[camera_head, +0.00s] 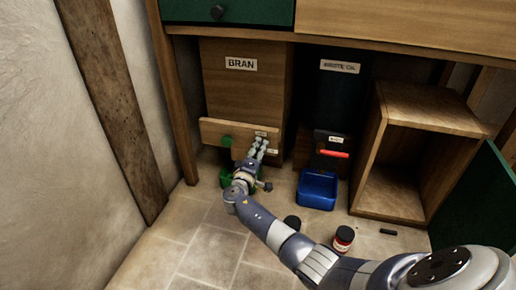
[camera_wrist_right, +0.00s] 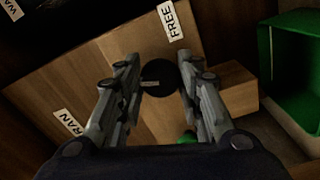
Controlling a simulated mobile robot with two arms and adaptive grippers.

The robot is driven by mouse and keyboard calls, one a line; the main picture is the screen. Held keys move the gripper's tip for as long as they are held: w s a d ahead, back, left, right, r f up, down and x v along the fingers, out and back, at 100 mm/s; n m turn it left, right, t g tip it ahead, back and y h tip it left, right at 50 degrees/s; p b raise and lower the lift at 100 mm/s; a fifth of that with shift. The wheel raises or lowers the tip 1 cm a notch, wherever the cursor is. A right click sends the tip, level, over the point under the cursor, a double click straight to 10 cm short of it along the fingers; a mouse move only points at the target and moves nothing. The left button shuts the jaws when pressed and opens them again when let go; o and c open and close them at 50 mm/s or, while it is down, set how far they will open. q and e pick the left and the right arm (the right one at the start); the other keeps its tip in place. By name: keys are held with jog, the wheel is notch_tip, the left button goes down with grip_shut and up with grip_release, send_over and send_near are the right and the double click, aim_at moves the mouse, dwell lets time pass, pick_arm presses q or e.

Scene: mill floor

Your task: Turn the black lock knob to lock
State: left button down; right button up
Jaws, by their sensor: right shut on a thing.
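The black lock knob (camera_wrist_right: 158,75) is between the two fingers of my right gripper (camera_wrist_right: 160,80), which is shut on it. A light line shows beside the knob, pointing left in the wrist view. A "FREE" label (camera_wrist_right: 171,20) sits near it. In the head view my right gripper (camera_head: 263,146) reaches the right part of the wooden front board (camera_head: 208,130) below the "BRAN" label (camera_head: 241,64), and its fingers hide the knob. A green knob (camera_head: 226,141) is on the same board, to the left. My left gripper is not in view.
A blue bin (camera_head: 317,190) stands on the floor to the right, below a red handle (camera_head: 332,154). A green container (camera_wrist_right: 290,70) is right in the wrist view. An open wooden cabinet (camera_head: 395,190) is further right. A red-labelled jar (camera_head: 343,238) stands near my forearm.

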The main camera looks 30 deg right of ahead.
jog(key=shift+r+n+p, duration=0.2)
jog(key=shift+n+p, duration=0.35)
jog(key=shift+n, duration=1.15)
jog(key=shift+w+n, duration=0.1)
jog(key=shift+n, duration=0.2)
jog(key=o, duration=1.1)
jog(key=shift+f, duration=0.1)
jog(key=shift+c, duration=0.2)
jog(key=shift+a, duration=0.1)
jog(key=v, duration=0.7)
jog(key=shift+s, duration=0.25)
jog(key=shift+a, duration=0.15)
